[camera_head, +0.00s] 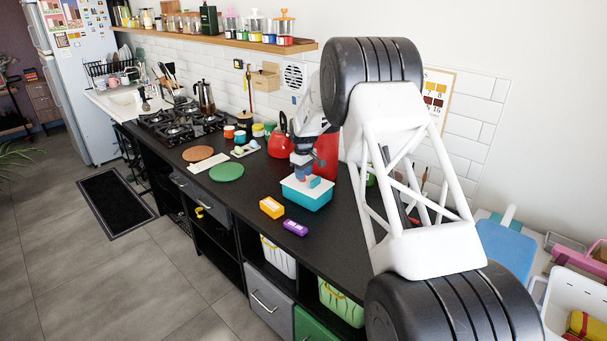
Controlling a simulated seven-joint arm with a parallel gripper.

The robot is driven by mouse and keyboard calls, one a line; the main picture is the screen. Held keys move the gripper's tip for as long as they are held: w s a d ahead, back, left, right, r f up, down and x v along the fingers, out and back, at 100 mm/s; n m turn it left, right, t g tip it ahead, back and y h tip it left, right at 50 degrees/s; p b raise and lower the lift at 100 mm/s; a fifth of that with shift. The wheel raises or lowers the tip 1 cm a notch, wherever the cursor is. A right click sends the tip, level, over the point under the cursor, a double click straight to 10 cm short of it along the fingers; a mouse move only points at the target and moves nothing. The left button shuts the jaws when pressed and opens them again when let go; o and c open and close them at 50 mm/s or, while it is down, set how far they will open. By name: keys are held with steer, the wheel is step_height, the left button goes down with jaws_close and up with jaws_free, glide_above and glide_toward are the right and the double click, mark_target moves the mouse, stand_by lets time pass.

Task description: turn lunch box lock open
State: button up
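The lunch box (304,200) is teal with a white lid. It stands upright on the black counter, right of the middle of the view. My gripper (306,178) points down at the top of the box, seemingly at or just above the lid. Small blue and reddish parts show at the gripper's end, and I cannot tell which belong to the gripper and which to the box. The lock cannot be made out clearly. The fingers are too small and partly hidden to show whether they are open or shut.
A yellow-orange box (272,207) and a purple item (295,228) lie in front of the lunch box. A red kettle (279,145) stands behind it. Green (227,172) and brown (198,154) round mats lie to the left, with the gas hob (180,125) beyond. My arm covers the counter's right part.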

steer(key=shift+r, duration=3.85)
steer(key=shift+s+d+r, duration=0.15)
steer(key=shift+s+r, duration=0.2)
steer(key=shift+r, duration=0.1)
steer(key=s+d+r+m, duration=0.25)
steer(key=s+r, duration=0.35)
steer(key=s, duration=0.4)
steer(key=s+d+r+m+t, duration=0.1)
steer(key=s+d+r, duration=0.3)
steer(key=s+r, duration=0.45)
steer(key=s+d+r+m, duration=0.1)
steer(key=s+d+r, duration=0.3)
steer(key=s, duration=0.8)
steer(key=s+d+f+m, duration=0.1)
steer(key=s+d+m, duration=0.1)
steer(key=s, duration=1.7)
steer(key=s+d+f+m+t, duration=0.1)
steer(key=s+d+f+m, duration=0.1)
steer(key=s, duration=1.7)
steer(key=shift+s+d+f+m+t, duration=0.25)
steer(key=shift+s+m+t, duration=0.1)
steer(key=shift+m, duration=0.4)
